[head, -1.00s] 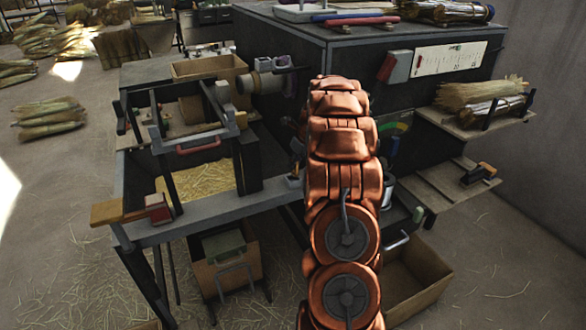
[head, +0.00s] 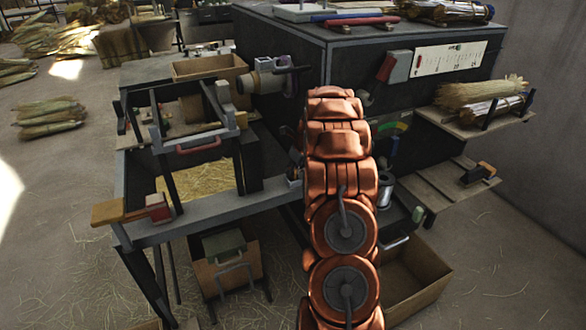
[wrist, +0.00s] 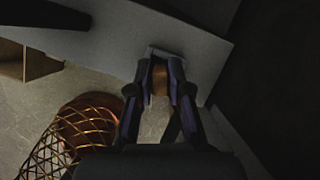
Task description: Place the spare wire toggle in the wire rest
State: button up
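In the wrist view my gripper (wrist: 160,84) has its two dark fingers close together on a small brown piece (wrist: 160,78), which looks like the spare wire toggle. A pale, U-shaped edge (wrist: 164,53) shows just beyond the fingertips, against a grey slab (wrist: 120,40). I cannot tell whether this edge is the wire rest, nor whether the brown piece touches it. In the head view my copper arm hides the gripper, the toggle and the place it reaches.
A silver spool (head: 384,190) stands right of my arm at the dark cabinet (head: 420,135). The bench frame (head: 215,212) with a red handle (head: 198,145) is to the left. An open wooden crate (head: 415,280) sits on the floor. Side shelves (head: 440,190) stick out right.

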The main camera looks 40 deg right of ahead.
jog(key=o, duration=0.3)
jog(key=shift+o, duration=0.2)
jog(key=v, duration=1.2)
jog(key=s+a+r+n+g, duration=0.1)
jog(key=s+a+n, duration=0.2)
jog(key=a+n, duration=0.5)
jog(key=s+a+r+n+g+y, duration=0.1)
jog(key=s+a+r+n, duration=0.15)
jog(key=a, duration=1.05)
jog(key=s+a+r+n+g, duration=0.1)
jog(key=s+a+n, duration=0.3)
jog(key=a+n, duration=0.45)
jog(key=s+a+f+n+g, duration=0.1)
jog(key=s+a+n, duration=0.4)
jog(key=s, duration=0.3)
jog(key=s+a+f+n+g, duration=0.1)
jog(key=s+a+n, duration=0.3)
jog(key=s, duration=0.5)
jog(key=s+a+f+n+g+h, duration=0.1)
jog(key=s+a+n, duration=0.4)
jog(key=s+n, duration=0.2)
jog(key=shift+s+a+f+g+b, duration=0.3)
jog(key=shift+s+a+g, duration=0.1)
jog(key=shift+s, duration=0.3)
